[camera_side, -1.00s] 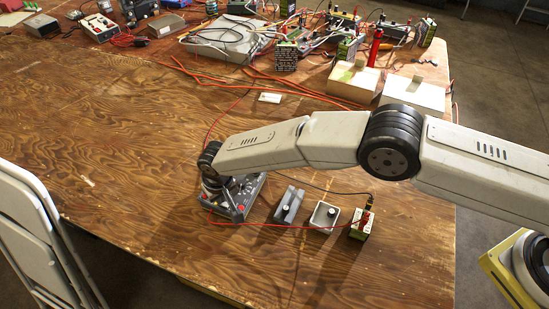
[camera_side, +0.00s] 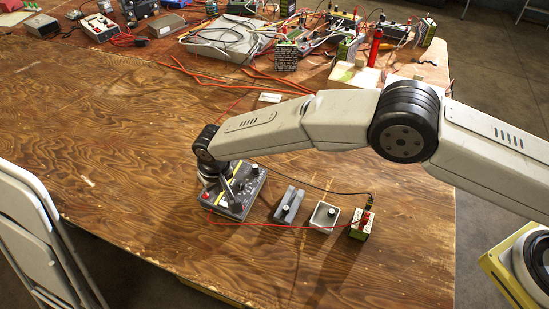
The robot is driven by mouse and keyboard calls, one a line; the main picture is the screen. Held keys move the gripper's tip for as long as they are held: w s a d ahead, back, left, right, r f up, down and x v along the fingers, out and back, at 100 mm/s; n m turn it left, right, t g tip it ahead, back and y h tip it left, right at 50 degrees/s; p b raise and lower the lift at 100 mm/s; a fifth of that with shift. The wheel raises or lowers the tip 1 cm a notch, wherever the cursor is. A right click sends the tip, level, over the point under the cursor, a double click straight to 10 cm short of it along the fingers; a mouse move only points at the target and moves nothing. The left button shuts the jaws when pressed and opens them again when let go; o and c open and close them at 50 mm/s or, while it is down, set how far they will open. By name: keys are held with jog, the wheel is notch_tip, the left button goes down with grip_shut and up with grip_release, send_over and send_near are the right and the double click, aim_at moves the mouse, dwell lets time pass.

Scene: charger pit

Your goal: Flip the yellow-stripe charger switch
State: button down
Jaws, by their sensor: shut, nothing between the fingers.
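The charger box (camera_side: 250,189) is a dark grey box on the wooden table, left of the small parts in the row. Yellow stripe marking shows on its top, and a red spot shows near its left end. My gripper (camera_side: 228,192) points down at the left part of the box's top, with its fingers together and nothing seen between them. My wrist hides part of the box. The switch itself is too small and too covered to make out, and I cannot tell whether the fingers touch it.
A red wire (camera_side: 275,225) runs along the front. Cluttered electronics fill the table's back. The left table is clear.

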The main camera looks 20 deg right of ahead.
jog(key=shift+r, duration=1.25)
jog(key=shift+w+d+r, duration=0.1)
jog(key=shift+d, duration=0.05)
jog(key=s+d+r+m, duration=0.1)
jog(key=d+r, duration=0.5)
jog(key=d, duration=0.6)
jog(key=d+r+m, duration=0.1)
jog(key=d+r, duration=0.4)
jog(key=d, duration=0.7)
jog(key=s+d+r+m, duration=0.1)
jog(key=s+d+r, duration=0.1)
jog(key=s+d, duration=1.5)
jog(key=shift+s+r+t, duration=0.4)
jog(key=shift+s, duration=0.7)
